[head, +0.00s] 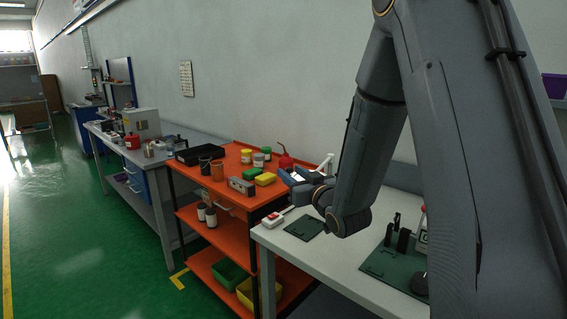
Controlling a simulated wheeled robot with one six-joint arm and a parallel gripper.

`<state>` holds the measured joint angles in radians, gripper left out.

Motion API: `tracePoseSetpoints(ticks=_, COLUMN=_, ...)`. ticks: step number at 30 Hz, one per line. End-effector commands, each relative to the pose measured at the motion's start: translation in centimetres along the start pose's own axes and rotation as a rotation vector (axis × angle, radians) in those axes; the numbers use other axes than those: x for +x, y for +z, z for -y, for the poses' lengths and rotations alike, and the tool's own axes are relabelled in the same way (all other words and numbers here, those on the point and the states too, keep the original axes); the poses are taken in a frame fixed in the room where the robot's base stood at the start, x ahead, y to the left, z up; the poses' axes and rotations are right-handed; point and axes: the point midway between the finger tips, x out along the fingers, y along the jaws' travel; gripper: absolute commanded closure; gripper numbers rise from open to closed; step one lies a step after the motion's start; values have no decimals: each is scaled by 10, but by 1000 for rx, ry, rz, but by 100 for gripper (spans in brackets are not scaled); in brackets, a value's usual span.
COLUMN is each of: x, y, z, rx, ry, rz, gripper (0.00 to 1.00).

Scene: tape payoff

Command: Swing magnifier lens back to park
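My arm comes down from the top right, and its wrist is over the left part of the white table (345,262). My gripper (288,177) points left, away from the camera, near the right end of the orange cart. It is small and partly hidden by my wrist, so I cannot tell whether it is open or shut or holds anything. A slim white upright part (328,162) shows just behind my wrist. It may belong to the magnifier, but no lens can be made out. My arm hides much of the table behind it.
The orange cart (215,186) holds cups, jars, yellow and green blocks and a red oil can (285,161). On the white table are a red-and-white device (272,220), a dark green mat (304,228) and a green board with black fixtures (385,262). Open green floor lies left.

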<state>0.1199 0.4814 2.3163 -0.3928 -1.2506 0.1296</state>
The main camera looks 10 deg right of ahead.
Motion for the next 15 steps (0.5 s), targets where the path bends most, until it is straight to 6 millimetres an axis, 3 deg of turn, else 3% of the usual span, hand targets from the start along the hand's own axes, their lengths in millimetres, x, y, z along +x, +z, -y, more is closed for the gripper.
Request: tracePoseSetpoints(ticks=15, x=63, y=-1, z=-14, rx=0, ry=19, rz=0, gripper=63)
